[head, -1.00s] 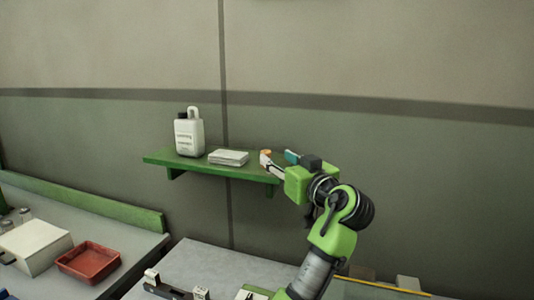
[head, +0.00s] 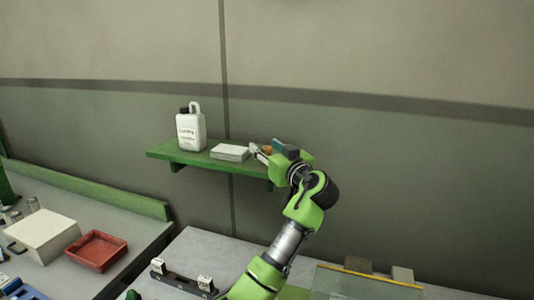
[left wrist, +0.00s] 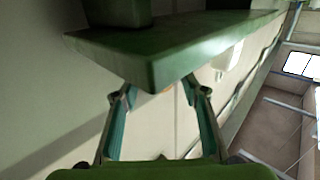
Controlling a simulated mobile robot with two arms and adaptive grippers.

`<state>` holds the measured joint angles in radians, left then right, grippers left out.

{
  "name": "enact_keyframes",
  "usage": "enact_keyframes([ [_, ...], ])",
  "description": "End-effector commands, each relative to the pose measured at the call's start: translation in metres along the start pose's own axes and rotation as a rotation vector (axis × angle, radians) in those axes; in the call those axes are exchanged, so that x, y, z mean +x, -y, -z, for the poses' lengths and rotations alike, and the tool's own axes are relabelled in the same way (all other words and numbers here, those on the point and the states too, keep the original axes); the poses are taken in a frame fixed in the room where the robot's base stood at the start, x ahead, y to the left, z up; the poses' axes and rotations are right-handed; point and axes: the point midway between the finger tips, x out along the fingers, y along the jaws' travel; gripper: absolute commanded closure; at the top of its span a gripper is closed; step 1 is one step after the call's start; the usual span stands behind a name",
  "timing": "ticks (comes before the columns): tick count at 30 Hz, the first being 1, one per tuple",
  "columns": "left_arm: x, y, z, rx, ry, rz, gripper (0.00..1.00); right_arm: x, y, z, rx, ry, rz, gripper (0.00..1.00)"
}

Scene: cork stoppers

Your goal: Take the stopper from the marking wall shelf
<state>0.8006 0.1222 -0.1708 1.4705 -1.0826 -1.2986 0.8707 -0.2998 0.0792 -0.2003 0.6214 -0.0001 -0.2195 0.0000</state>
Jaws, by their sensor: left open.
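The green wall shelf (head: 185,161) is in the middle of the head view, and its end corner fills the top of the left wrist view (left wrist: 170,50). A small orange-brown stopper (head: 266,149) is at the shelf's right end, partly hidden by my gripper. In the left wrist view only a sliver of the stopper (left wrist: 168,91) shows below the shelf corner. My left gripper (head: 268,150) is open at that end, with one finger on each side of the stopper in the picture. I cannot tell if they touch it. My right gripper is not in view.
A white bottle (head: 191,131) and a flat white stack (head: 230,152) stand on the shelf left of my gripper. Below are a red tray (head: 97,251), a white box (head: 43,237) and a grey bench (head: 215,250). The wall is close behind the shelf.

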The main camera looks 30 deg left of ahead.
Motion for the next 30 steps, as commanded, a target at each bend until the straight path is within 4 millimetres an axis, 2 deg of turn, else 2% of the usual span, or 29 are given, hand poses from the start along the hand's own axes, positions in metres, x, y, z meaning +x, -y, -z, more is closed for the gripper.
enact_keyframes([
  [1,0.0,0.0,0.0,0.0,0.0,0.0,0.6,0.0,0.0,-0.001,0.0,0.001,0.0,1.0],
  [5,0.0,0.0,0.0,0.0,0.0,0.0,0.86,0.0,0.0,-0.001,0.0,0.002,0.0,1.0],
  [6,0.0,0.0,0.0,0.0,0.0,0.0,0.88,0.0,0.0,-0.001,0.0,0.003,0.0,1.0],
  [17,-0.001,0.0,0.0,-0.001,0.0,0.0,0.88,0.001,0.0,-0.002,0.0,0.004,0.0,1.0],
  [22,-0.001,0.0,0.006,-0.004,-0.001,0.0,0.88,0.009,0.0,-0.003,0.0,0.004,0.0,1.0],
  [28,-0.001,0.0,0.029,-0.009,-0.003,0.0,0.88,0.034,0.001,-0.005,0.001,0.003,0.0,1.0],
  [30,-0.015,0.008,0.046,-0.012,-0.004,-0.003,0.88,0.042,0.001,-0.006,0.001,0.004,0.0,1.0],
])
